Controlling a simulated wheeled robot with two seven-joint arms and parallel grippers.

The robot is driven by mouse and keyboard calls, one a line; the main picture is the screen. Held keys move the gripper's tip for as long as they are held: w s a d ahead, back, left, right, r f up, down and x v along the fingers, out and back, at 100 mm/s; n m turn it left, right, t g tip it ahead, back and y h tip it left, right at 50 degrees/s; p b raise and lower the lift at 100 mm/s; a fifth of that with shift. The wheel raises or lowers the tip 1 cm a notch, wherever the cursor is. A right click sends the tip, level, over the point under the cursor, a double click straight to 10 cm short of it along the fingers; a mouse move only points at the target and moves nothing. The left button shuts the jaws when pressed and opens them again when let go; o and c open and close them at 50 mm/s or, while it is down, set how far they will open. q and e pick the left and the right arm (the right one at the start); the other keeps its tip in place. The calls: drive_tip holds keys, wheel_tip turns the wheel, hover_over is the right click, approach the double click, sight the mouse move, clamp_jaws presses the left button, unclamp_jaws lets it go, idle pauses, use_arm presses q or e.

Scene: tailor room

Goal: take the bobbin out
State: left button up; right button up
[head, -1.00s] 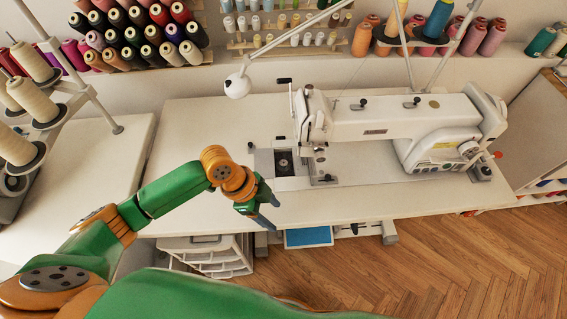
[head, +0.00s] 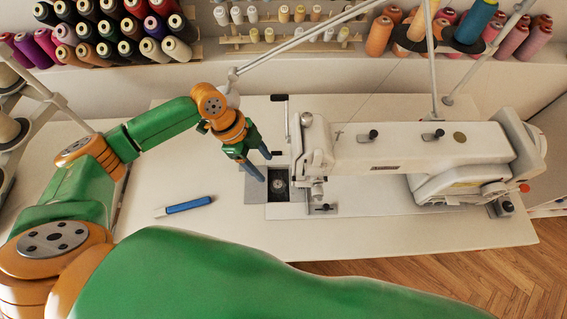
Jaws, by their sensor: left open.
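The white sewing machine (head: 400,147) stands on its white table. An open dark square recess (head: 278,196) shows in its bed, left of the needle area. A small round metal part, apparently the bobbin in its seat (head: 279,183), sits inside the recess. My left gripper (head: 266,168) is open and empty, its two blue fingers pointing down just above and left of the recess. The fingers look apart from the bobbin; their exact height above the bed cannot be told. My right gripper is not in view.
A blue-handled tool (head: 188,205) lies on the table (head: 220,230) left of the machine. Thread cones (head: 130,28) fill racks along the wall. The table front is mostly clear.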

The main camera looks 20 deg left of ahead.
sight(278, 185)
use_arm(q)
drive_tip(key=x, duration=0.4)
drive_tip(key=s+p+x, duration=0.1)
drive_tip(key=x, duration=0.1)
drive_tip(key=shift+s+d, duration=0.1)
drive_tip(key=shift+d, duration=0.35)
drive_tip(key=shift+d+f, duration=0.1)
drive_tip(key=shift+f, duration=0.15)
clamp_jaws()
